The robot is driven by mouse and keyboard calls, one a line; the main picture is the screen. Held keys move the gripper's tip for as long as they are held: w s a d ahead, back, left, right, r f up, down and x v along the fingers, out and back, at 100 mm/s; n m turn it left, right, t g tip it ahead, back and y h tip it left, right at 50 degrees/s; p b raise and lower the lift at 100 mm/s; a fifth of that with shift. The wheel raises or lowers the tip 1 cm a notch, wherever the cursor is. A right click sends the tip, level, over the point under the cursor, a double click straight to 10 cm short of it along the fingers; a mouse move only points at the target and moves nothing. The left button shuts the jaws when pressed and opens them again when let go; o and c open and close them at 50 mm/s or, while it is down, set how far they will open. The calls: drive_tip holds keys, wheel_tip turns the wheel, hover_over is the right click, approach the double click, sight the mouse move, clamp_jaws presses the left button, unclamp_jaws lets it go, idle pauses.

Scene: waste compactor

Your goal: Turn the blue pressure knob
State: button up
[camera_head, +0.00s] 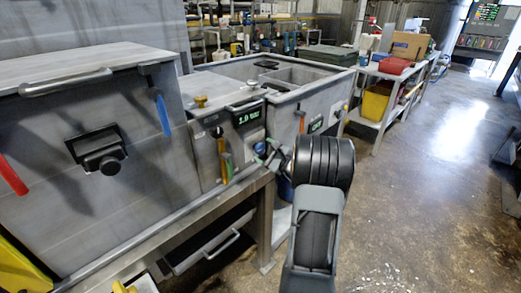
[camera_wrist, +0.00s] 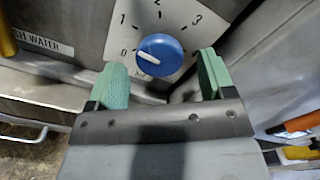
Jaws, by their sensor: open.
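The blue pressure knob (camera_wrist: 160,54) is round with a white pointer line and sits on a white dial plate (camera_wrist: 181,17) marked with numbers from 0 to 3. Its pointer is towards the left, close to the 0. My gripper (camera_wrist: 160,82) is open, with one green fingertip low to the left of the knob and the other low to the right. The knob stands just beyond and between the tips, and I see no contact. In the head view my gripper (camera_head: 268,152) is at the machine's front panel, and my arm hides part of that area.
A panel with a green display (camera_head: 248,117) and coloured handles is left of my gripper. A red handle (camera_head: 13,176) and a blue handle (camera_head: 163,114) stick out further left. An orange handle (camera_wrist: 304,122) is at the right in the wrist view. The floor at right is clear.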

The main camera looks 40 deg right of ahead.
drive_tip(key=shift+w+a, duration=0.15)
drive_tip(key=shift+w, duration=0.6)
drive_tip(key=shift+w+a, duration=0.1)
drive_tip(key=shift+w, duration=0.6)
drive_tip(key=c, duration=0.9)
